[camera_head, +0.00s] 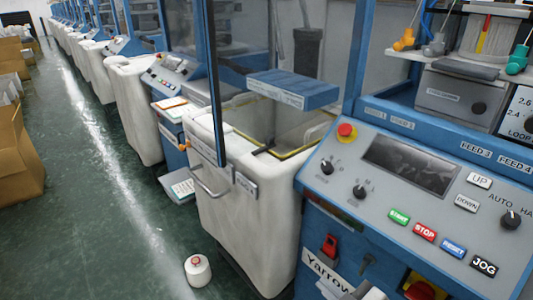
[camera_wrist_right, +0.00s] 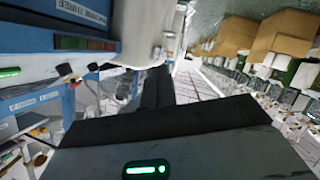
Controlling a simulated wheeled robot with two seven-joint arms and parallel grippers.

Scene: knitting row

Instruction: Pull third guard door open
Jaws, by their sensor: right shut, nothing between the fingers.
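A tall guard door with a narrow blue frame post (camera_head: 214,90) and a clear pane stands at the third machine, above a white bin. I cannot tell how far it is open. A metal bar handle (camera_head: 209,188) shows on the front of the white bin (camera_head: 245,225). My right gripper (camera_wrist_right: 155,82) shows in the right wrist view as two dark fingers close together, shut and empty. A pale part that may be my right arm shows at the bottom edge of the head view; its fingertips are not clear there. My left gripper is not in view.
A control panel (camera_head: 400,190) with buttons and a red stop knob fills the right. A blue sign block (camera_head: 293,90) juts out above the bin. A white cone (camera_head: 198,270) stands on the green floor.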

